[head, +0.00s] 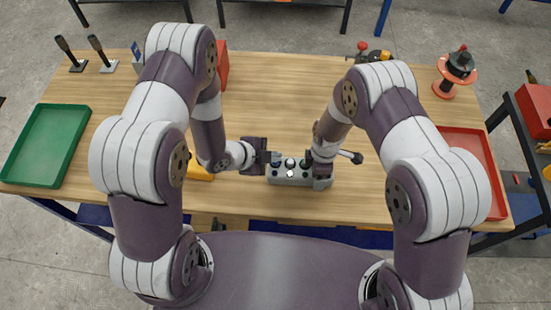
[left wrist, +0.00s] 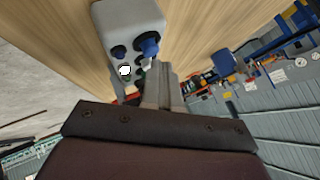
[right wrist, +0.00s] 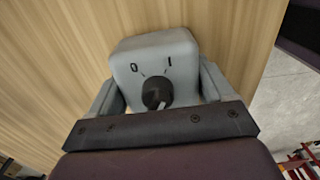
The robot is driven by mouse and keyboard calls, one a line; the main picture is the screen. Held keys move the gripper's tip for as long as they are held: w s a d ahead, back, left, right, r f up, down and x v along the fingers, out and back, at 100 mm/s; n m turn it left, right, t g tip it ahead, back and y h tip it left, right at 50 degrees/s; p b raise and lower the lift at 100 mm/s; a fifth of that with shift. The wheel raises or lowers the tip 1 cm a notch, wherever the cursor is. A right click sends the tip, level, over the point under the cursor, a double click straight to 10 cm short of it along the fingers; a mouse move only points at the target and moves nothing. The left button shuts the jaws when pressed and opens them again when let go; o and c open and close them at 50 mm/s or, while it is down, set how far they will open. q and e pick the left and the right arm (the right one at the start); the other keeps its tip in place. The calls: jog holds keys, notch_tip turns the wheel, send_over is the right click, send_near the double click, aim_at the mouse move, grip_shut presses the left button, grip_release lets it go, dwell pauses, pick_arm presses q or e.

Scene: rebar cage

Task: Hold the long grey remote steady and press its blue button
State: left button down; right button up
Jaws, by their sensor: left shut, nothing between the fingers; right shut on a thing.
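The long grey remote (head: 290,181) lies at the front middle of the wooden table. My right gripper (head: 322,172) is shut on its right end; in the right wrist view the fingers flank the grey end of the remote (right wrist: 150,55), which bears a black dial (right wrist: 157,93) marked 0 and I. My left gripper (head: 268,158) is shut and empty above the remote's left part. In the left wrist view its closed fingertips (left wrist: 160,78) are close to a large blue button (left wrist: 148,44); I cannot tell whether they touch. A smaller dark blue knob (left wrist: 118,52) and a white button (left wrist: 125,71) sit beside it.
A green tray (head: 46,145) lies at the left and a red tray (head: 488,190) at the right. A yellow object (head: 200,173) lies left of the remote, partly hidden by my left arm. A red and black spool (head: 457,72) stands at the back right. The table's middle is clear.

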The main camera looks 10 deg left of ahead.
aim_at(273, 166)
pick_arm(q)
jog(key=shift+f, duration=0.8)
dwell(0.5)
jog(key=shift+r, duration=1.25)
jog(key=shift+r, duration=0.1)
jog(key=shift+r, duration=2.4)
